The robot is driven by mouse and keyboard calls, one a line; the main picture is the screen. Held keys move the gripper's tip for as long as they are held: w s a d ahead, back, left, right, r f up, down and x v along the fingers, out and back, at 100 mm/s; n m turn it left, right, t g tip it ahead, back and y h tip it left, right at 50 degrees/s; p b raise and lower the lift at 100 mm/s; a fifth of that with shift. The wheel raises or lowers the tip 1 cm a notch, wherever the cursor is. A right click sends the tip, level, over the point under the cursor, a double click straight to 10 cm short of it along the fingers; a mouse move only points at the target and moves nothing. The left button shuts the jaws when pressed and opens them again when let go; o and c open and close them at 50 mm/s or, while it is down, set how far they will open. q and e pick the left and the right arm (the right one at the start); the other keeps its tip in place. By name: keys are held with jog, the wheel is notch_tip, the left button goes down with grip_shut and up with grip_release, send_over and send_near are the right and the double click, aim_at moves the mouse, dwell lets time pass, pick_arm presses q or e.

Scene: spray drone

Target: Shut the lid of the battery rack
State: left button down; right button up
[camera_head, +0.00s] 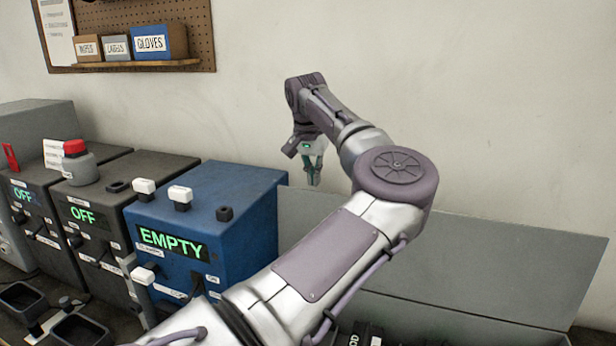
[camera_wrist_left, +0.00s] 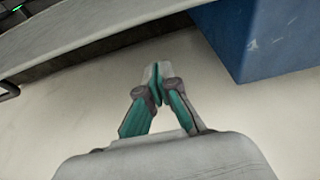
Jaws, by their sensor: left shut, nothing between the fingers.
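The battery rack's lid, a grey flat panel (camera_head: 490,262), stands raised and open, tilted up in front of the wall at the right of the head view. Part of the rack (camera_head: 440,333) shows at the bottom edge, mostly hidden behind my left arm. My left gripper (camera_head: 313,180) is shut and empty, near the wall behind the lid's upper left end. In the left wrist view my gripper's closed fingertips (camera_wrist_left: 155,72) point toward a long grey edge (camera_wrist_left: 90,35), probably the lid, apart from it as far as I can tell. My right gripper is not in view.
A blue box marked EMPTY (camera_head: 235,205) stands left of the lid; its corner shows in the left wrist view (camera_wrist_left: 260,40). Grey boxes marked OFF (camera_head: 95,215) stand farther left. A pegboard shelf (camera_head: 140,64) hangs on the wall. Open space lies above the lid.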

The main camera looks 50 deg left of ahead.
pick_arm(q)
jog(key=s+d, duration=0.1)
jog(key=s+d+p, duration=0.1)
jog(key=s, duration=0.1)
jog(key=shift+s+r, duration=0.15)
jog(key=shift+s, duration=0.1)
